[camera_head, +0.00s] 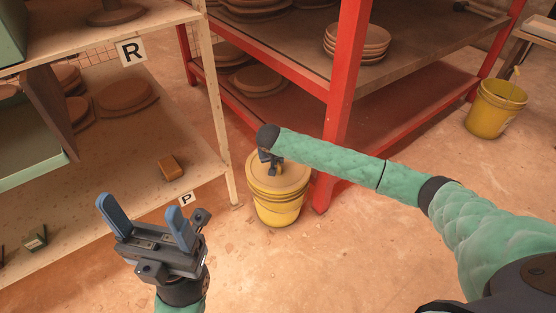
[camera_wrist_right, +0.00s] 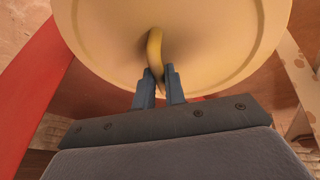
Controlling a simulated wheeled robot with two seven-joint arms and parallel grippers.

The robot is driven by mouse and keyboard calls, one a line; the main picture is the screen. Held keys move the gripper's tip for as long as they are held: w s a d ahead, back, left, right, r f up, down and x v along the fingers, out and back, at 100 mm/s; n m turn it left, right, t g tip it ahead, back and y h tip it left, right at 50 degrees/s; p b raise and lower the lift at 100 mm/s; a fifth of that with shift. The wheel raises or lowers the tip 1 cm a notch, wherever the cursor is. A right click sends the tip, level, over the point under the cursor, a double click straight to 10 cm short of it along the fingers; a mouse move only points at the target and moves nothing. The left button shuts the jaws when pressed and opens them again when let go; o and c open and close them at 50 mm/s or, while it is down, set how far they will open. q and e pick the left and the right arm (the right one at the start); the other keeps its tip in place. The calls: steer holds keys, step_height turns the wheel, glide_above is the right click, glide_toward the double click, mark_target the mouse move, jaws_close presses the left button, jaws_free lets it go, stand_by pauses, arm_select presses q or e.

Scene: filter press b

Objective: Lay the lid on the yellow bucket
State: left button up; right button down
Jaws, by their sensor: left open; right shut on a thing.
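The yellow bucket (camera_head: 277,211) stands on the floor in the middle of the head view, beside the red rack's post. A round pale yellow lid (camera_head: 295,172) is over its mouth and looks about level. I cannot tell whether it rests on the rim or hangs slightly above. My right gripper (camera_head: 273,168) is shut on the lid's curved yellow handle (camera_wrist_right: 154,50). The lid (camera_wrist_right: 215,40) fills the upper right wrist view and hides the bucket there. My left gripper (camera_head: 141,205) is open and empty at the lower left, apart from the bucket.
A red rack (camera_head: 345,80) with stacked round plates stands close behind the bucket. A pale shelf (camera_head: 120,165) marked R and P, holding discs and an orange-brown block (camera_head: 171,168), is at left. Another yellow bucket (camera_head: 490,120) stands at far right. The front floor is clear.

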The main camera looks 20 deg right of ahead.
steer(key=shift+p, duration=1.1)
stand_by(0.9)
steer(key=shift+f+p, duration=0.35)
steer(key=shift+p, duration=0.95)
stand_by(1.0)
stand_by(0.4)
steer(key=c, duration=0.9)
jaws_free()
